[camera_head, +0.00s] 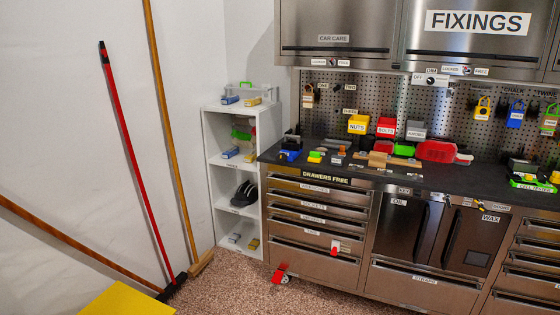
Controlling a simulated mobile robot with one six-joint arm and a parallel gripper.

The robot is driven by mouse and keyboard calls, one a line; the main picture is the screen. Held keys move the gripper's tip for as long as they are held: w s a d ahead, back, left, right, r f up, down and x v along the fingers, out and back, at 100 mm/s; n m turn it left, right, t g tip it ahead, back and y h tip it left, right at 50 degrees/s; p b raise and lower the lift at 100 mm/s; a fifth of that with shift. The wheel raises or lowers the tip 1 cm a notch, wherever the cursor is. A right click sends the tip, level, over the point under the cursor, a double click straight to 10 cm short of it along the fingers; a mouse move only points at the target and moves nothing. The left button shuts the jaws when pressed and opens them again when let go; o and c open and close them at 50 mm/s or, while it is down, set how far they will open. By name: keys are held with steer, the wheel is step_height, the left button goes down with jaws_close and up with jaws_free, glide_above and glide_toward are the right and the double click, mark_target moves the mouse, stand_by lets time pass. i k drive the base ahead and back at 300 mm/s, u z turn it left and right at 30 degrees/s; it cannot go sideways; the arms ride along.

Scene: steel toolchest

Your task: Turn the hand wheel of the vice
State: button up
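A small blue and black device (289,153) stands at the left end of the dark worktop (385,172). It may be the vice, but it is too small in view to be sure. I cannot make out a hand wheel on it or how one is turned. My gripper is not in view.
Small parts, yellow, red and grey bins, and a red case (436,151) crowd the worktop. A white shelf unit (213,183) stands left of the steel drawers (312,222). A red-handled broom (130,165) and wooden poles lean at left.

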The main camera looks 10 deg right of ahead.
mark_target(281, 159)
steer(key=z, duration=4.6)
steer(key=i, duration=0.15)
steer(key=u, duration=2.9)
steer(key=i, duration=1.65)
steer(key=z, duration=0.1)
